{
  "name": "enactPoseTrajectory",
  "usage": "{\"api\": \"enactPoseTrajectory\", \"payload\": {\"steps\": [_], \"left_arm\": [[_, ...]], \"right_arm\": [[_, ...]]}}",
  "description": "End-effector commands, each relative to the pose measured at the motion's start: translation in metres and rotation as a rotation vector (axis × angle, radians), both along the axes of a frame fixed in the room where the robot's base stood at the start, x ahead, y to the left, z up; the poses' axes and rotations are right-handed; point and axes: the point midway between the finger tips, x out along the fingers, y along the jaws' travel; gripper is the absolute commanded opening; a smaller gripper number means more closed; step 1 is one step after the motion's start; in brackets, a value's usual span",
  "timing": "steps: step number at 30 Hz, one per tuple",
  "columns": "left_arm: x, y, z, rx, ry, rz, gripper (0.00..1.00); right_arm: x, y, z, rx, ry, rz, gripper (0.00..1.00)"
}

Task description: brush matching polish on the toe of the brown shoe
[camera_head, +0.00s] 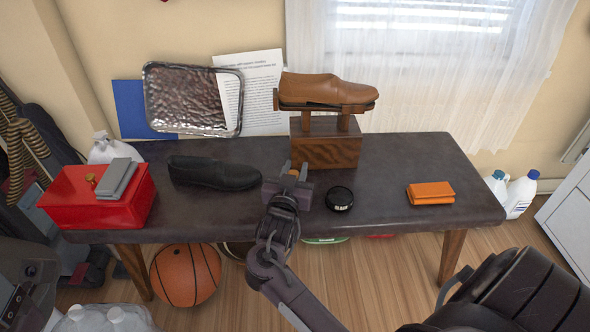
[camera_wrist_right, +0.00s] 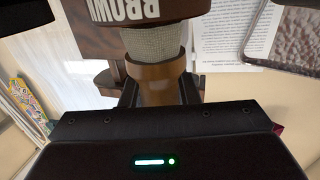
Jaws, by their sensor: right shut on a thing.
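The brown shoe (camera_head: 335,90) rests on a wooden stand (camera_head: 325,151) at the back of the dark bench, its toe seemingly to the right. My right gripper (camera_head: 289,178) is in front of the stand, below and apart from the shoe. It is shut on a brown-handled brush (camera_wrist_right: 158,62), whose larger brown part bears the word BROWN in the right wrist view. In the head view the gripper mostly hides the brush. A round black tin (camera_head: 340,198) with a small unreadable label lies just right of the gripper. My left gripper is not in view.
A black shoe (camera_head: 214,173) and a red box (camera_head: 97,205) with a grey item on top are to the left. A foil tray (camera_head: 192,99) and printed sheet (camera_head: 262,92) are behind.

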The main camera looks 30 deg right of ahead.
Motion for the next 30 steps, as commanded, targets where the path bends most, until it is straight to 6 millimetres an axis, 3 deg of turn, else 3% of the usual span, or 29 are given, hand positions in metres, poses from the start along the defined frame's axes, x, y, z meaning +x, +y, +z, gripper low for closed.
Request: {"api": "enactPoseTrajectory", "payload": {"steps": [30], "left_arm": [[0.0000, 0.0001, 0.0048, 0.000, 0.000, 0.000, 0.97]], "right_arm": [[-0.0015, -0.0003, -0.0076, 0.000, 0.016, -0.001, 0.05]]}}
